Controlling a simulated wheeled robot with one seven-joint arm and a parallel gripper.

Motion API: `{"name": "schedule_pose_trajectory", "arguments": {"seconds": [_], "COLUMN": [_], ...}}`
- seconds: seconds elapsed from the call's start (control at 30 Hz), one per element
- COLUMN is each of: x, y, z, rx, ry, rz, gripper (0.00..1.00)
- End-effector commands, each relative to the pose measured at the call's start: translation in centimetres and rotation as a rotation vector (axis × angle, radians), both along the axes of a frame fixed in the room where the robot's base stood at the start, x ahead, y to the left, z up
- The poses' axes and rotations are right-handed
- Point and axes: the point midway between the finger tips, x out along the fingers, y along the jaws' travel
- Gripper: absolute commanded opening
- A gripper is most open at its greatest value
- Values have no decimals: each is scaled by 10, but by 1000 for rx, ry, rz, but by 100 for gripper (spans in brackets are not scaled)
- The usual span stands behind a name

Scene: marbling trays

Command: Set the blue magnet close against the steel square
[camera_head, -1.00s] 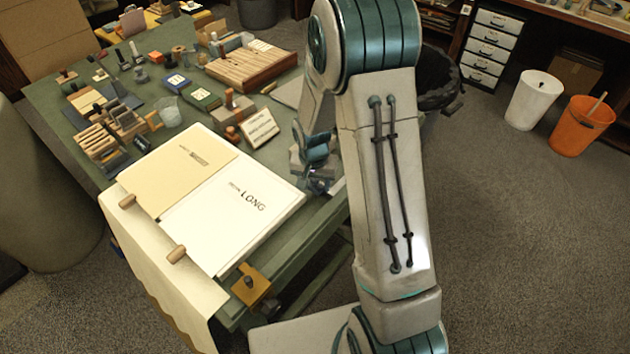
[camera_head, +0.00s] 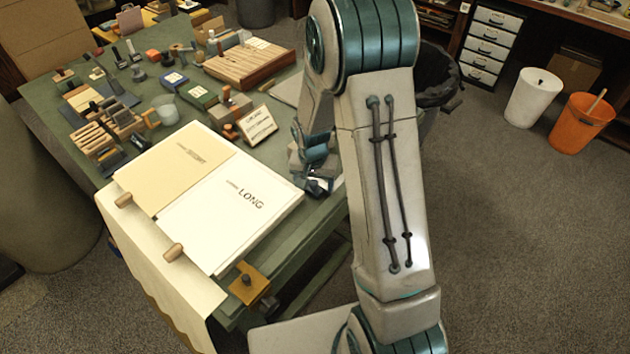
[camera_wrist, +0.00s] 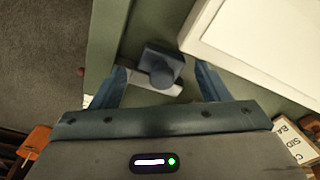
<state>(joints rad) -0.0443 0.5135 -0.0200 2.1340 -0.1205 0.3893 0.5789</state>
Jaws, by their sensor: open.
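The blue magnet (camera_wrist: 160,66) is a dull blue block with a round knob on top, seen in the wrist view. A pale steel bar, which seems to be part of the steel square (camera_wrist: 141,78), shows beside and partly under the magnet's outline. Whether they touch I cannot tell. My gripper (camera_wrist: 161,74) is open, with one finger on each side of the magnet in the picture and a gap at both sides. In the head view my gripper (camera_head: 318,184) is low at the table's right edge. The magnet cannot be made out there.
A white board marked LONG (camera_head: 235,225) lies close beside my gripper. A small lettered sign (camera_head: 258,124) and a wooden rack (camera_head: 250,68) stand behind. The green table (camera_head: 330,210) ends just to the right. Stamps and tools crowd the far left.

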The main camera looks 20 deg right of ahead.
Motion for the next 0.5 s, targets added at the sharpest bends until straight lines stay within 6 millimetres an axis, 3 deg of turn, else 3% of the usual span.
{"name": "schedule_pose_trajectory", "arguments": {"seconds": [0.33, 0.5], "x": [0, -3], "y": [4, 4], "z": [21, 52], "rx": [3, 3], "ry": [-5, -7], "rz": [8, 1], "gripper": [74, 74]}}
